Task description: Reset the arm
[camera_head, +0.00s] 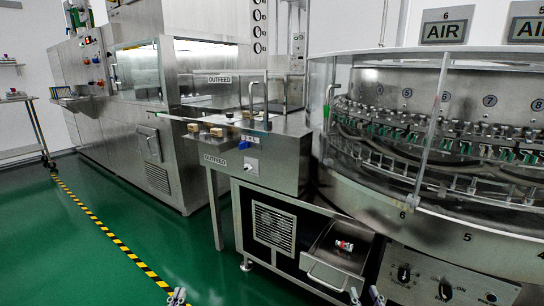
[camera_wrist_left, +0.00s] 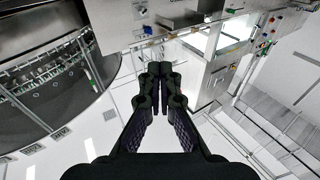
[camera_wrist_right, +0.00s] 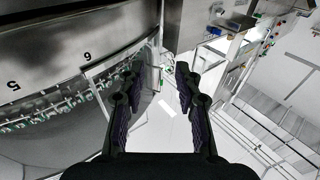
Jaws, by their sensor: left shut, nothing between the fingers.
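My left gripper (camera_head: 178,297) shows at the bottom edge of the head view, above the green floor. In the left wrist view its fingers (camera_wrist_left: 160,68) meet at the tips, and nothing is between them. My right gripper (camera_head: 366,296) shows at the bottom edge of the head view, in front of the washer's lower panel. In the right wrist view its fingers (camera_wrist_right: 160,75) stand apart with nothing between them. Only the tips of both grippers show in the head view; my arms are out of sight there.
The round washer (camera_head: 450,225) with clear guards fills the right. An open drawer (camera_head: 338,248) holding a small red-and-white item juts out below the outfeed table (camera_head: 270,155). A steel machine (camera_head: 160,100) stands behind left. Green floor (camera_head: 60,260) is clear at front left.

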